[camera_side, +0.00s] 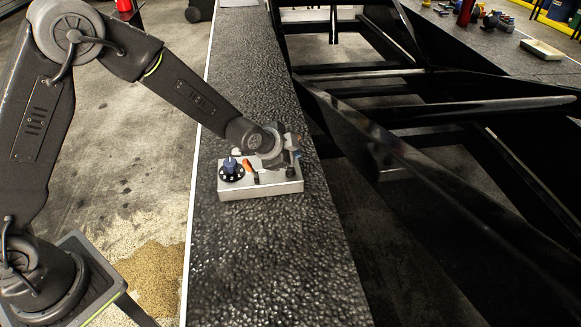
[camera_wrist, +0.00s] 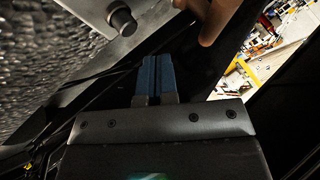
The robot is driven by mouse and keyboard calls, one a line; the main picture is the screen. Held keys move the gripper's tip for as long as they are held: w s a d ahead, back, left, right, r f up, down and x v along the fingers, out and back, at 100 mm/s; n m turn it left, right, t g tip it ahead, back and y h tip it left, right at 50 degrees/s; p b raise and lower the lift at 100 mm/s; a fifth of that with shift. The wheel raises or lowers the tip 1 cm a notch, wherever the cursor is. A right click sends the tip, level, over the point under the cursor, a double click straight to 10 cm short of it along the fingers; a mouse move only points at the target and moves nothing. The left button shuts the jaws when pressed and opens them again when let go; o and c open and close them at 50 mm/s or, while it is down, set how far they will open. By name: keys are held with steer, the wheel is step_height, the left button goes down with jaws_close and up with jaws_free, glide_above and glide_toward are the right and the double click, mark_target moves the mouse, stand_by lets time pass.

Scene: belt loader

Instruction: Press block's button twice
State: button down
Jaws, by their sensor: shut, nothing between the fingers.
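The block (camera_side: 262,184) is a pale grey box lying on the dark, textured belt. On its left side is a blue knob (camera_side: 230,164) on a black dial. An orange-tipped lever (camera_side: 247,166) stands near its middle. A small dark round part (camera_side: 290,171) sits at its right end; I cannot tell for sure if it is the button. My gripper (camera_side: 293,152) is just above the block's right end, its blue fingers closed together and empty. In the wrist view the fingers (camera_wrist: 157,62) point toward the block's corner (camera_wrist: 92,10), which carries a dark cylinder (camera_wrist: 122,20). Contact is not visible.
The belt (camera_side: 250,255) runs front to back with clear room before and behind the block. Black metal frame beams (camera_side: 400,150) stand along its right side. A far table holds a pale tray (camera_side: 541,49) and other small things.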

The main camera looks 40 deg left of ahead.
mark_target(291, 170)
steer(key=shift+f, duration=0.65)
steer(key=shift+f, duration=0.15)
stand_by(1.5)
steer(key=shift+s+f, duration=0.1)
steer(key=shift+f, duration=0.25)
steer(key=shift+s+f, duration=0.1)
steer(key=shift+f, duration=0.45)
stand_by(0.7)
steer(key=shift+d+f, duration=0.1)
steer(key=shift+f, duration=0.05)
stand_by(0.6)
steer(key=shift+s, duration=0.25)
steer(key=shift+w+r, duration=0.15)
steer(key=shift+r, duration=1.2)
steer(key=shift+w+r, duration=0.1)
steer(key=shift+r, duration=1.2)
